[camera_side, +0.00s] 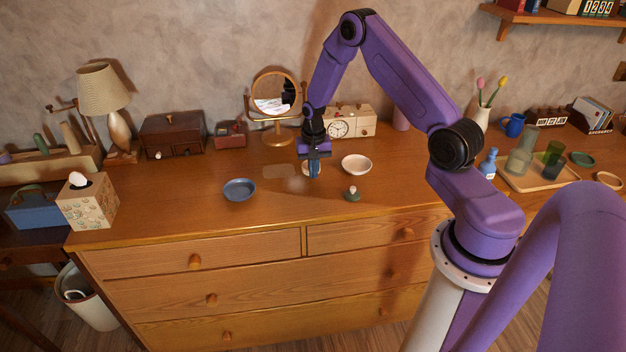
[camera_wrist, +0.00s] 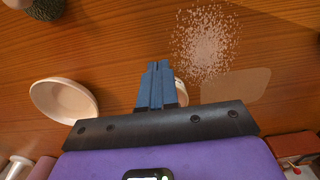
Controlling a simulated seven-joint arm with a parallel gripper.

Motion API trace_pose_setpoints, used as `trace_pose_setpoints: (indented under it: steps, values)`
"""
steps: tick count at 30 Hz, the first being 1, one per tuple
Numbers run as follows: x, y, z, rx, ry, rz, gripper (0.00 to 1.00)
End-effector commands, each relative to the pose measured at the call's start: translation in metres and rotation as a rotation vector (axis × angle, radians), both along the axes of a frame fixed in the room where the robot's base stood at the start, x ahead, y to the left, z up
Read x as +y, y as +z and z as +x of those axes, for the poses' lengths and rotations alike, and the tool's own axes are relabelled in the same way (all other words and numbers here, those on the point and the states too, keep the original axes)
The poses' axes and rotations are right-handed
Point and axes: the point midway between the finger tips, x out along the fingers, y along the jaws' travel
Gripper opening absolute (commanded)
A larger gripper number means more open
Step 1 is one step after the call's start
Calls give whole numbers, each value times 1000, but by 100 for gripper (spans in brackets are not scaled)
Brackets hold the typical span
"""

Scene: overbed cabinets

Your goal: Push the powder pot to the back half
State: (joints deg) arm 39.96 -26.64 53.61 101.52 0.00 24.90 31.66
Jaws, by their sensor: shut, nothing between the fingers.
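My gripper (camera_side: 314,175) is shut and empty, pointing down low over the dresser top. Its blue fingers, side by side, also show in the wrist view (camera_wrist: 159,66). A small pale pot (camera_side: 306,169), which looks like the powder pot, stands right beside the fingers and is partly hidden by them. In the wrist view only a sliver of the pot (camera_wrist: 181,90) shows past the fingers' right side. I cannot tell whether they touch. A patch of spilled white powder (camera_wrist: 207,42) lies on the wood near the fingertips.
A white bowl (camera_side: 356,164) stands right of my gripper, a small green item (camera_side: 352,195) in front of it, and a blue dish (camera_side: 239,190) to the left. A pale flat patch (camera_wrist: 236,91) lies near the pot. A mirror (camera_side: 277,95) and clock (camera_side: 340,128) stand behind.

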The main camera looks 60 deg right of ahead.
Motion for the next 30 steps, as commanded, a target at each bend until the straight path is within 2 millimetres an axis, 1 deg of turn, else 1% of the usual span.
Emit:
trace_pose_setpoints:
  steps: [19,30]
  values:
    - [-23,0,24,-2,0,-1,0]
    - [-26,0,26,-1,0,-1,0]
